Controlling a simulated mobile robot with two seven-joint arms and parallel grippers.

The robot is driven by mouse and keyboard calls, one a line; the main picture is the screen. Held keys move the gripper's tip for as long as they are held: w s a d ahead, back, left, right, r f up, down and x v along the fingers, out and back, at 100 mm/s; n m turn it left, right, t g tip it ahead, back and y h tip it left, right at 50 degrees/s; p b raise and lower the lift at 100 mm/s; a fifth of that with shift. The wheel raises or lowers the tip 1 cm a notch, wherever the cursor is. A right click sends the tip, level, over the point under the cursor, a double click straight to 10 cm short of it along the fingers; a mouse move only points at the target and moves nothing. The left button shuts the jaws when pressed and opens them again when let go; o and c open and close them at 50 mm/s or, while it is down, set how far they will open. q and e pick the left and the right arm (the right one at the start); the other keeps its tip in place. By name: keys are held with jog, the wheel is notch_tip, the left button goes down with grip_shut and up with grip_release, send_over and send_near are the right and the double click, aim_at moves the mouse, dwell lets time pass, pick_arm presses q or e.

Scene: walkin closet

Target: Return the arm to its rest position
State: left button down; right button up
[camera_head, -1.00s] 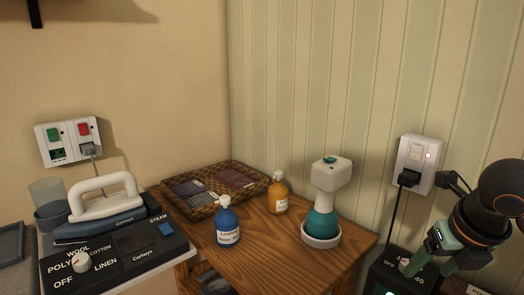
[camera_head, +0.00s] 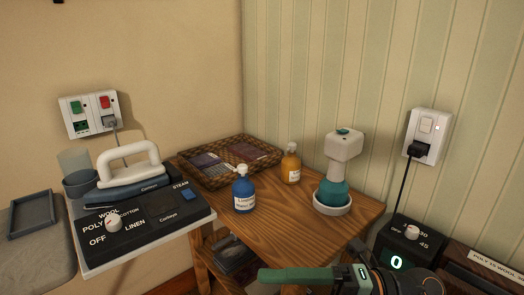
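My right gripper (camera_head: 310,280) shows at the bottom edge of the camera_head view, right of centre. It has green parts, one pointing left across the front of the wooden table, and a dark wrist behind. Its lower part is cut off by the frame, so I cannot tell how far its fingers are apart. No held object shows. My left gripper is out of view.
A wooden table (camera_head: 268,220) bears a blue bottle (camera_head: 243,195), an orange bottle (camera_head: 291,168), a teal-and-white device (camera_head: 344,165) and a wicker tray (camera_head: 188,183). An iron (camera_head: 128,170) stands left. A timer box (camera_head: 398,243) reads 0, below a wall socket (camera_head: 429,125).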

jog(key=w+d+f+m+t+h, duration=0.5)
jog(key=m+t, duration=0.4)
jog(key=m, duration=0.4)
jog(key=w+d+f+m+t+h, duration=0.35)
jog(key=f+m+t, duration=0.45)
jog(key=m, duration=0.4)
jog(key=s+d+f+m+g+h, duration=0.2)
jog(key=s+f+m+g+h, duration=0.15)
jog(key=s+f, duration=0.55)
jog(key=s+d+f+m+g+h, duration=0.25)
jog(key=s+f+m+g, duration=0.3)
jog(key=f, duration=0.75)
pick_arm(q)
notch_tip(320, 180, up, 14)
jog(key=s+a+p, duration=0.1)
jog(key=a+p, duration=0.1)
jog(key=p, duration=1.6)
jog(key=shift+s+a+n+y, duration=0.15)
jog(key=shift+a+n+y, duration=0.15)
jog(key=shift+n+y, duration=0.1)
pick_arm(e)
notch_tip(320, 180, up, 14)
jog(key=s+d+t+h, duration=0.1)
jog(key=shift+s+d+f+h, duration=0.25)
jog(key=shift+d+h, duration=0.05)
jog(key=shift+h, duration=0.05)
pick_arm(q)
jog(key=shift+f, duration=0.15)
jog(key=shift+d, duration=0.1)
